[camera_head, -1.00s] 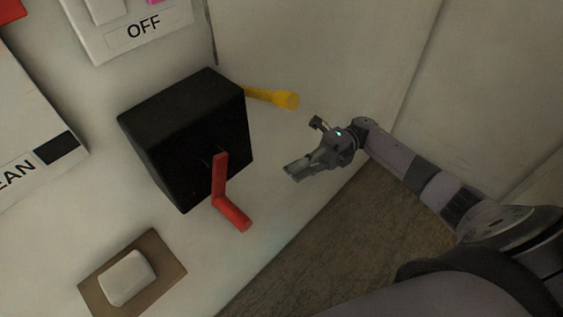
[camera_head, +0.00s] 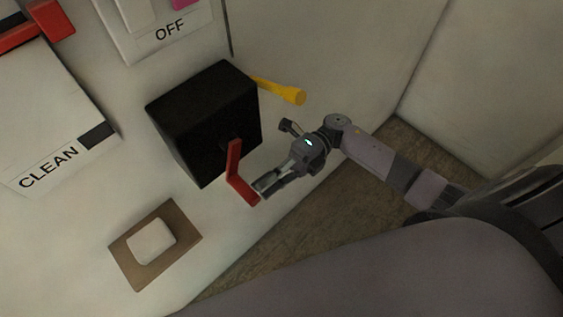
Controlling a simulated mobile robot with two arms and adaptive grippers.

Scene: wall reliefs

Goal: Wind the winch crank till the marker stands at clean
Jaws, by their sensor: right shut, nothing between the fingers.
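The winch is a black box (camera_head: 205,115) on the white wall with a red crank (camera_head: 235,172) on its front face. The crank arm points down and its handle end sticks out to the lower right. My right gripper (camera_head: 262,186) is shut and empty, its fingertips right by the crank handle's end; I cannot tell whether they touch it. A white panel (camera_head: 45,120) at the left bears the word CLEAN and a dark block by its lower right edge. A red piece (camera_head: 48,18) shows at the panel's top. My left gripper is not in view.
A yellow lever (camera_head: 285,92) sticks out from the wall behind the black box. A white switch on a brown plate (camera_head: 188,232) sits below the winch. A panel marked OFF (camera_head: 190,42) is above. A wall corner and brown floor (camera_head: 300,225) lie to the right.

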